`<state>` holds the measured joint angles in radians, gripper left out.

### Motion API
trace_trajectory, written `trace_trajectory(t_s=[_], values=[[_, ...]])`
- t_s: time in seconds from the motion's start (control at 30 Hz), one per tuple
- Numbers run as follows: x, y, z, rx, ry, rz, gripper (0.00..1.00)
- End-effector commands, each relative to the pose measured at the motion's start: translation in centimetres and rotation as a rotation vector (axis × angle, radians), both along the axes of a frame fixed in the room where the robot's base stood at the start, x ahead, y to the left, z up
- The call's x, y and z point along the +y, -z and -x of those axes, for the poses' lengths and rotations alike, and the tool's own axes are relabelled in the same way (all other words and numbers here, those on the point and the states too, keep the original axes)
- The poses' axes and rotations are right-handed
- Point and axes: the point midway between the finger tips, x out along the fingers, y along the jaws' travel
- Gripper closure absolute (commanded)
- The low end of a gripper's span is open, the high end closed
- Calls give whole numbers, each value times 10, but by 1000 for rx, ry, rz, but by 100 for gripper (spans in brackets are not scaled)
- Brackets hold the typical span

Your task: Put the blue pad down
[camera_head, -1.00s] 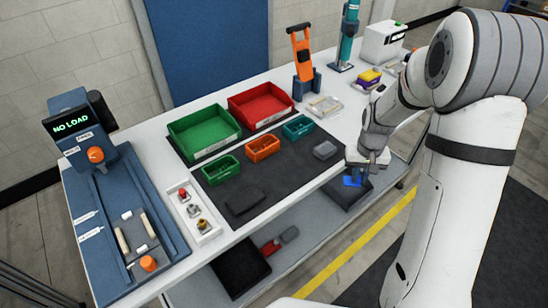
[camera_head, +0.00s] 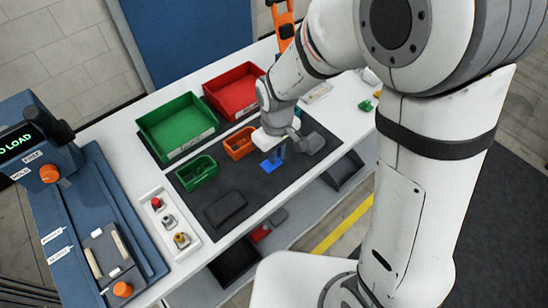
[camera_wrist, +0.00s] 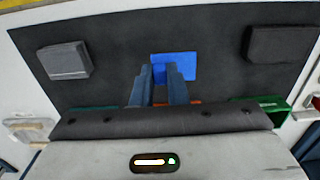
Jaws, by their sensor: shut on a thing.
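The blue pad (camera_head: 268,167) is in my gripper (camera_head: 278,152), low over the black mat (camera_head: 262,190) on the bench. In the wrist view the blue pad (camera_wrist: 184,64) shows flat beyond the fingers of my gripper (camera_wrist: 160,72), with the dark mat (camera_wrist: 120,45) around it. My gripper is shut on it. I cannot tell whether the pad's underside touches the mat. The finger contact is partly hidden.
A grey block (camera_head: 309,142) lies right of the pad, and a dark block (camera_head: 225,208) lies front left. An orange bin (camera_head: 239,143) and a small green bin (camera_head: 196,173) stand behind and left.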

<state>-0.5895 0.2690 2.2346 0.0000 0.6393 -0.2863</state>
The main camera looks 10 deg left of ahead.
Motion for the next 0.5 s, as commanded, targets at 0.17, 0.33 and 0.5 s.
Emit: trace_trajectory(t_s=[0.17,0.33,0.5], values=[[-2,19,0,3,4,2,100],[-2,42,-1,3,5,2,100],[-1,47,-1,-2,6,-1,100]])
